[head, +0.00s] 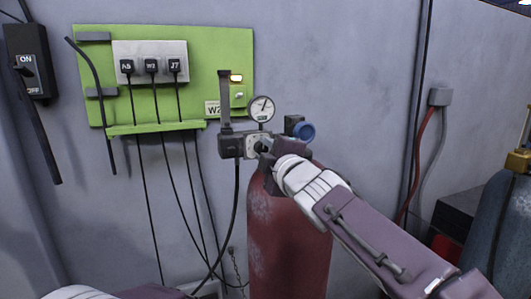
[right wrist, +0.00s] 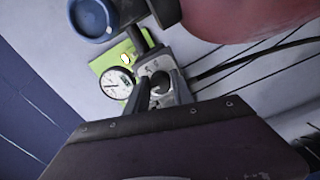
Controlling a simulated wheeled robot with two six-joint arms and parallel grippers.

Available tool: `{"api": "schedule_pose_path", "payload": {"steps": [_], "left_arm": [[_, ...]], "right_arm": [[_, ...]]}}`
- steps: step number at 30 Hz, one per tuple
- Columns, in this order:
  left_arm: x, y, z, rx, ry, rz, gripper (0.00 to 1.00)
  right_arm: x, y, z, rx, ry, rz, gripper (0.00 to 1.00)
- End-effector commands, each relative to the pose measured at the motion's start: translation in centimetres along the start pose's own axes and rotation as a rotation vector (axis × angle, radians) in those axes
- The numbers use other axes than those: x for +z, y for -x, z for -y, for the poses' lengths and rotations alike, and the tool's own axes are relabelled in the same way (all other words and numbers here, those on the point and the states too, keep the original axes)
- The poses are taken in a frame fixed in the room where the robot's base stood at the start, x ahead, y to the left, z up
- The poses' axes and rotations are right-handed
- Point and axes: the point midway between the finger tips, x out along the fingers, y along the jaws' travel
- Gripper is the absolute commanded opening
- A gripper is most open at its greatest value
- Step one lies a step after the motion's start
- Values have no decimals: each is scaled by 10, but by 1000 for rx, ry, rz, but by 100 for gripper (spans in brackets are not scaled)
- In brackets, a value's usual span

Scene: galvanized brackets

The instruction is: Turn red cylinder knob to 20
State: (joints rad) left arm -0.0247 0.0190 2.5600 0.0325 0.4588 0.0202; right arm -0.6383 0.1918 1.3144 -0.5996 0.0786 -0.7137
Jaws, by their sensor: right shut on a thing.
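The red cylinder (head: 285,240) stands upright against the wall, with a regulator (head: 232,146) at its top. A round white gauge (head: 262,108) sits above the regulator; its needle leans to the upper right, and its numbers are too small to read. The gauge (right wrist: 117,83) also shows in the right wrist view. My right gripper (head: 268,150) is at the regulator front, shut on the dark knob (right wrist: 160,80). The fingers (right wrist: 158,92) hide part of the knob, and its setting cannot be read. My left gripper is out of view.
A blue round valve cap (head: 303,131) is just right of my right gripper. A green panel (head: 222,70) with plugged cables hangs on the wall. A black hose (head: 237,200) runs down from the regulator. A grey-blue cylinder (head: 510,230) stands at far right.

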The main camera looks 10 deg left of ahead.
Motion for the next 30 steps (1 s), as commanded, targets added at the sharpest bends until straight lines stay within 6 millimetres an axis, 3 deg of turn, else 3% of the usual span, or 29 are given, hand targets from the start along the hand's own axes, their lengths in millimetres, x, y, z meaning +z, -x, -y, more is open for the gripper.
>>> {"api": "schedule_pose_path", "payload": {"steps": [18, 30], "left_arm": [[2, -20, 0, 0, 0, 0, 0], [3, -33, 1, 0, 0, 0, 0]], "right_arm": [[0, 0, 3, 1, -577, -2, 0], [-1, 0, 4, 0, -853, -1, 0]]}}
